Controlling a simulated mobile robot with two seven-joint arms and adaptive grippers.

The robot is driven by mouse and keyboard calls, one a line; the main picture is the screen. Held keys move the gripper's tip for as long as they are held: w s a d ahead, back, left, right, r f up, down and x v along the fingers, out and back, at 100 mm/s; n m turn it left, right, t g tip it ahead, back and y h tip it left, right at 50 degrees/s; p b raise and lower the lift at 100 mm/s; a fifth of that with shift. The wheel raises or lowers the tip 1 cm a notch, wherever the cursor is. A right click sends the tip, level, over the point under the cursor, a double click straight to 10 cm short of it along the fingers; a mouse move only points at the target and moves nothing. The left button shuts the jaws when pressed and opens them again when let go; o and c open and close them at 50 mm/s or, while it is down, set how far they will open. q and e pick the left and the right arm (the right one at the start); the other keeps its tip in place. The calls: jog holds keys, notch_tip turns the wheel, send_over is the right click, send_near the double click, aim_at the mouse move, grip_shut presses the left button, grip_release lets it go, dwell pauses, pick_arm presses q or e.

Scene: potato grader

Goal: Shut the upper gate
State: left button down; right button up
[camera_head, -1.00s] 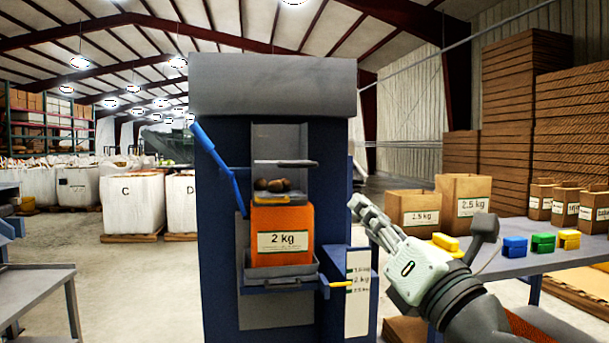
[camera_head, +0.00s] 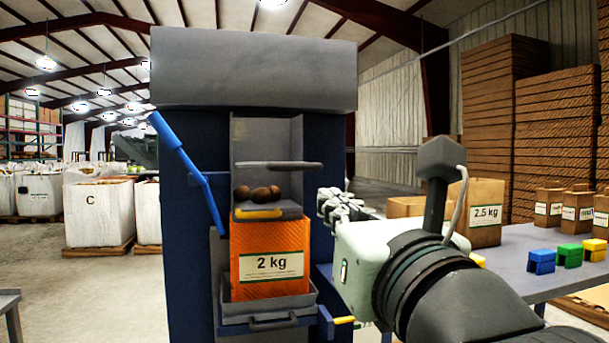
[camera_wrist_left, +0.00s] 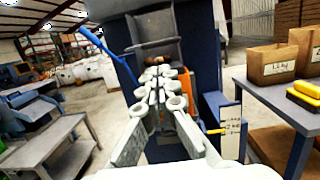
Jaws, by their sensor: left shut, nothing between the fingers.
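The grader (camera_head: 255,70) is a tall dark blue cabinet with a grey top. A flat grey plate (camera_head: 280,165), which looks like the upper gate, sticks out across its chute. Below it, several brown potatoes (camera_head: 257,194) lie on a grey shelf with a yellow front edge (camera_head: 262,213). A long blue lever (camera_head: 190,172) slants down along the cabinet's left side. My left gripper (camera_head: 330,203) is shut and empty, just right of the chute and potatoes. In the left wrist view its fingers (camera_wrist_left: 160,75) point at the grader's front. The right gripper is not in view.
An orange 2 kg bag (camera_head: 268,245) stands in a grey tray (camera_head: 268,308) below the shelf. A yellow-tipped handle (camera_head: 344,320) sticks out at lower right. A table (camera_head: 515,265) with paper bags (camera_head: 486,215) and coloured blocks (camera_head: 541,262) stands right.

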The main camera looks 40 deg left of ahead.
pick_arm(q)
jog(key=p, duration=0.1)
send_near(297, 168)
jog(key=x, duration=0.5)
jog(key=shift+w+a+r+p, duration=0.1)
jog(key=shift+w+a+p, duration=0.1)
jog(key=shift+a+p, duration=0.15)
jog(key=shift+w+a, duration=0.35)
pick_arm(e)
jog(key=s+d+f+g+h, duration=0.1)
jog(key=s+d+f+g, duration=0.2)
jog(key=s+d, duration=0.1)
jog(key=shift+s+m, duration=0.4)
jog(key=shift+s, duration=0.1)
pick_arm(q)
jog(key=shift+w+a+r, duration=0.1)
jog(key=x, duration=0.4)
jog(key=f+p+x, duration=0.1)
jog(key=x, duration=0.2)
jog(key=f+x, duration=0.1)
jog(key=x, duration=0.3)
jog(key=shift+w+a+p, duration=0.3)
jog(key=shift+w+p, duration=0.05)
jog(key=shift+w, duration=0.1)
jog(key=shift+r, duration=0.1)
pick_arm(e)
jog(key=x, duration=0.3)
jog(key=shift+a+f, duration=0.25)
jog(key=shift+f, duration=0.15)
